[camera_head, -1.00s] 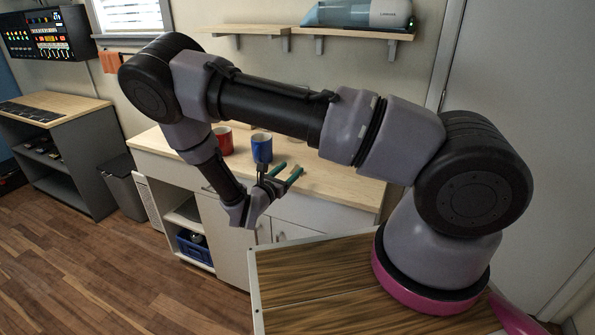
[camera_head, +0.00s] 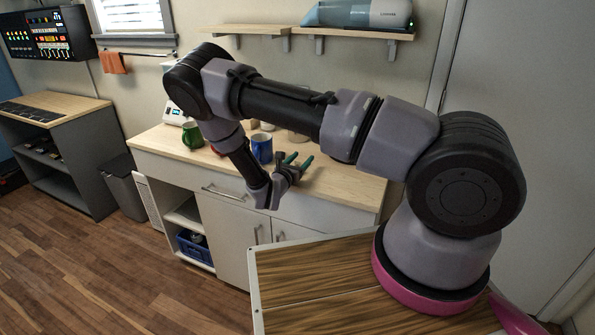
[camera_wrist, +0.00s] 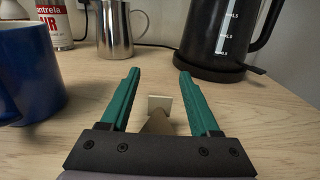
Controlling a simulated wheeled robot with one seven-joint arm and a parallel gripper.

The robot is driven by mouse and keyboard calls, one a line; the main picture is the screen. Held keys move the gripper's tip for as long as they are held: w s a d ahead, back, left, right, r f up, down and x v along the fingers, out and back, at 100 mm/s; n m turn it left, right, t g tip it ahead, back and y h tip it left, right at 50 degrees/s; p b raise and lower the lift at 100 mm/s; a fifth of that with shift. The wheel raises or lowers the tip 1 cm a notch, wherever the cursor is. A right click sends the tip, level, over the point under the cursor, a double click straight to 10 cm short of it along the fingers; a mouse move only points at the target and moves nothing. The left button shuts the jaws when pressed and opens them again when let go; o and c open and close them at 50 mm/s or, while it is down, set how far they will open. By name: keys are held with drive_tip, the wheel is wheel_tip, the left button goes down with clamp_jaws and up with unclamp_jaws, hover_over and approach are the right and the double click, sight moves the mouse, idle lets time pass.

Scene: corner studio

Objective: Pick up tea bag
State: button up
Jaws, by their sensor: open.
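The gripper's dark palm hides the tan piece's near end. In the head view my gripper (camera_head: 300,163) is over the counter's front part, to the right of the blue mug. I cannot make out the tea bag in the head view.
A blue mug (camera_wrist: 30,75) stands close at left of the fingers. A metal pitcher (camera_wrist: 116,30), a spray can (camera_wrist: 55,22) and a black kettle (camera_wrist: 222,35) stand behind. A green mug (camera_head: 192,135) is farther left. Bare counter (camera_head: 345,180) lies to the right.

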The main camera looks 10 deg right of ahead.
clamp_jaws()
drive_tip(key=shift+r, duration=0.1)
idle(0.3)
